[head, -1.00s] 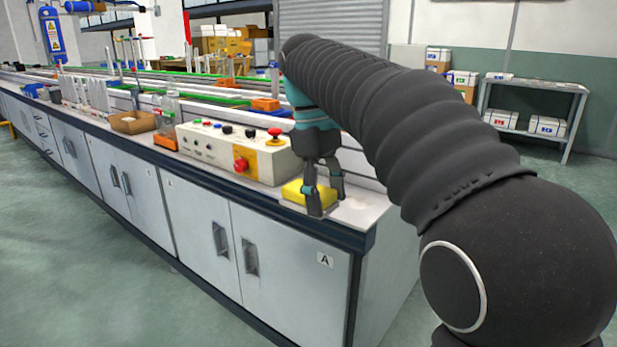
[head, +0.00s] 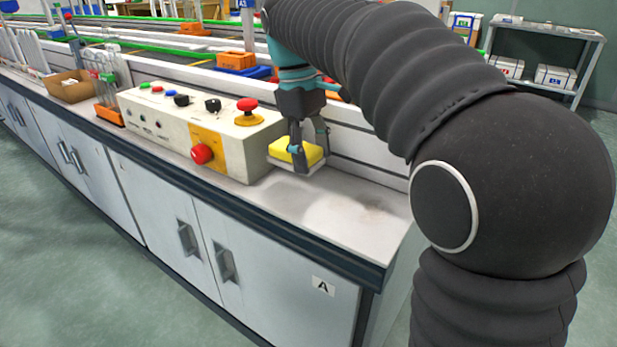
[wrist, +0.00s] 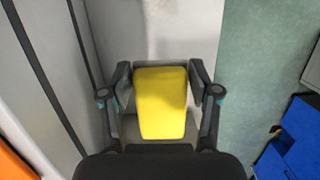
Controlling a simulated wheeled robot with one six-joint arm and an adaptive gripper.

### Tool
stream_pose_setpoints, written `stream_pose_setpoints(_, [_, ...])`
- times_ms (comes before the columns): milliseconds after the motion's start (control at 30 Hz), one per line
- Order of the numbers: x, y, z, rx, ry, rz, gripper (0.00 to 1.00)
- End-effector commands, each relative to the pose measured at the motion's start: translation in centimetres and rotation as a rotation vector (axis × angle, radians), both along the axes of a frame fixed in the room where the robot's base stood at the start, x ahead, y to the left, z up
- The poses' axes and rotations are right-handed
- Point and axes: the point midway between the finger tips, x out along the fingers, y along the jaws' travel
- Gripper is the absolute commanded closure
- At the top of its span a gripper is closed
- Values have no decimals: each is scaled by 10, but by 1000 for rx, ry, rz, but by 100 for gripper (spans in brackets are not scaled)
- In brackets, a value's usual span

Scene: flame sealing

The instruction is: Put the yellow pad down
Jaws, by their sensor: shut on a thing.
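The yellow pad (head: 297,152) is a small block with a paler underside, between the fingers of my gripper (head: 306,160). My gripper points down and is shut on it, near the right end of the bench beside the control box. In the wrist view the yellow pad (wrist: 161,102) lies between the two dark fingers of my gripper (wrist: 161,95). The pad is close to the bench top (head: 345,215); I cannot tell whether it touches. A dark smudge and a pale patch mark the bench top to its right.
The control box (head: 215,140) with red knobs stands just left of the pad. A cardboard tray (head: 70,88) is farther left. An orange block (head: 236,61) sits on the line behind. The bench top in front and to the right is clear, up to its edge.

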Motion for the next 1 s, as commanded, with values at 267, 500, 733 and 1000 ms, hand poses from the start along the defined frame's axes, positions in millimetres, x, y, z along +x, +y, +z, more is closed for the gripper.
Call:
stream_pose_setpoints(267, [0, 1, -22, 0, -1, 2, 94])
stream_pose_setpoints(500, [-1, 2, -50, 1, -1, 3, 94])
stream_pose_setpoints(733, [0, 2, -50, 1, -1, 3, 94])
stream_pose_setpoints(1000, [0, 2, -52, 0, 0, 3, 13])
